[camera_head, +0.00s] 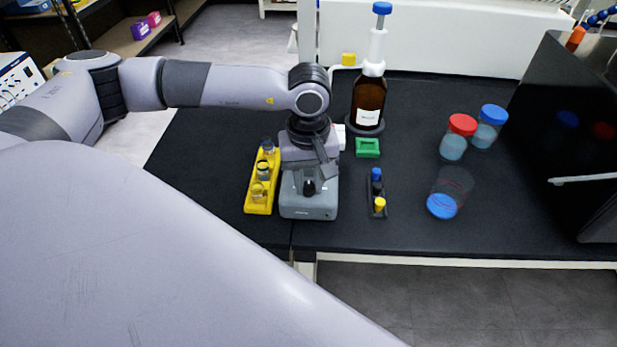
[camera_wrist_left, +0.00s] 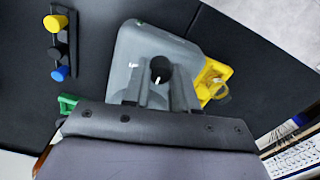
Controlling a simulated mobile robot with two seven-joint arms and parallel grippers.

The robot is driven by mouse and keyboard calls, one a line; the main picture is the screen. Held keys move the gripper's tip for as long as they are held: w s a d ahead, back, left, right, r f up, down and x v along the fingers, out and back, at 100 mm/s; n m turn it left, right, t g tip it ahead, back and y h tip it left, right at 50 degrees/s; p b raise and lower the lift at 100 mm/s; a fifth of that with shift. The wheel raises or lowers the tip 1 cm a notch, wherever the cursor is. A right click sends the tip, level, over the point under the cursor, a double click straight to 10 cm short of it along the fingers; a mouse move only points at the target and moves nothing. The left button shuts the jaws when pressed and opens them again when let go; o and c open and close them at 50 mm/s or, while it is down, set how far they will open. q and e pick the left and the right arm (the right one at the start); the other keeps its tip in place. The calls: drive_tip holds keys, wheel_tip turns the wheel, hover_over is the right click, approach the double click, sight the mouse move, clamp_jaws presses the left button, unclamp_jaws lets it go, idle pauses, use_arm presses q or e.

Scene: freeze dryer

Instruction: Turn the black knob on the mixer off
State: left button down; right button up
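The mixer (camera_head: 310,207) is a grey box-shaped device on the black bench, with its front towards me. Its black knob (camera_head: 309,187) sits on the front part and also shows in the left wrist view (camera_wrist_left: 160,69), with a white pointer mark. My left gripper (camera_head: 313,176) is over the mixer, pointing down and hiding its rear part. In the left wrist view, its two fingers (camera_wrist_left: 157,82) are apart, with the knob in line with the gap between their tips. I cannot tell whether they touch it. My right gripper is not in view.
A yellow rack (camera_head: 259,208) with vials stands close left of the mixer. Right of it are a small dark rack (camera_head: 377,214) with coloured caps, a green block (camera_head: 367,148) and a brown bottle (camera_head: 369,98). Capped jars (camera_head: 453,147) and a black machine (camera_head: 570,130) stand farther right.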

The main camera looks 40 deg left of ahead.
use_arm(q)
drive_tip(key=shift+f+n+b, duration=0.15)
drive_tip(key=shift+n+b, duration=1.1)
drive_tip(key=shift+n, duration=0.25)
drive_tip(key=n+b, duration=0.2)
drive_tip(key=n, duration=0.1)
drive_tip(key=shift+n, duration=0.3)
drive_tip(key=n+b, duration=0.1)
drive_tip(key=n, duration=0.1)
drive_tip(key=shift+n, duration=0.3)
drive_tip(key=shift+n+b, duration=0.65)
drive_tip(key=shift+n, duration=0.25)
drive_tip(key=shift+r+n, duration=0.2)
drive_tip(key=shift+n, duration=0.3)
drive_tip(key=c, duration=0.9)
unclamp_jaws()
